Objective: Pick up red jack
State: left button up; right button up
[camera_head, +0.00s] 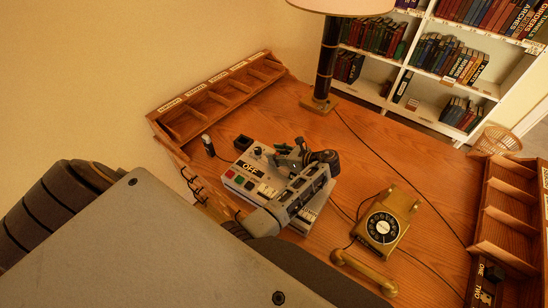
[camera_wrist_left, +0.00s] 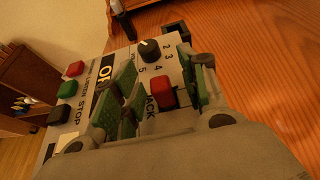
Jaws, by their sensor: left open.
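The red jack (camera_wrist_left: 163,92) is a small red block on the face of the grey console, by the JACK label in the left wrist view. My left gripper (camera_head: 288,158) is over the right part of the console (camera_head: 236,185) in the head view. Its green-padded fingers (camera_wrist_left: 162,86) stand apart, with the red jack between them in the wrist view. I cannot tell whether either finger touches it. In the head view the jack is hidden by the gripper. My right gripper is not in view.
The console has red, green and black buttons and a numbered knob (camera_wrist_left: 150,50). A yellow rotary telephone (camera_head: 383,228) with its handset (camera_head: 362,272) off stands to the right. A lamp (camera_head: 325,60) stands behind. Wooden pigeonholes (camera_head: 225,90) line the desk's back left. Cables cross the desk.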

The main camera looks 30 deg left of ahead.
aim_at(277, 154)
pick_arm(q)
jog(key=shift+d+r, duration=0.1)
jog(key=shift+d, duration=0.05)
grip_shut()
jog(key=shift+r, duration=5)
